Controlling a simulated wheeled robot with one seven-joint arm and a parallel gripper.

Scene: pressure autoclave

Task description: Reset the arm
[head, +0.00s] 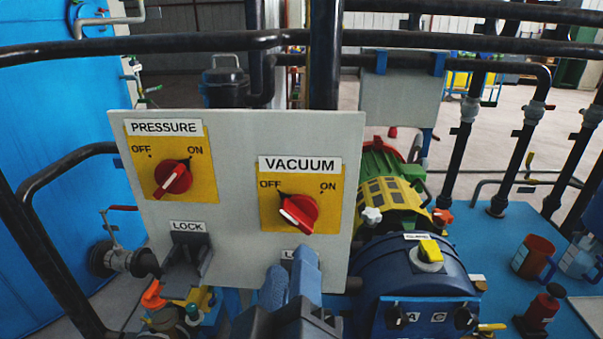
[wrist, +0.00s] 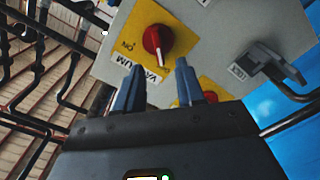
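My gripper (head: 289,272) is in front of the lower right of the grey control panel (head: 235,135) in the head view. Its two blue fingers stand apart with nothing between them in the wrist view (wrist: 160,80). The red vacuum knob (head: 299,212) has its black tip towards OFF; it also shows in the wrist view (wrist: 153,40), beyond the fingers. The red pressure knob (head: 173,177) has its black tip towards ON. The dark left lock (head: 188,250) is below it. The fingers mostly hide the right lock.
A blue tank (head: 60,130) stands at the left. Black pipes (head: 150,43) cross above the panel. A dark blue machine (head: 410,285) is close to the right of my gripper. A red mug (head: 534,257) stands on the blue surface at the right.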

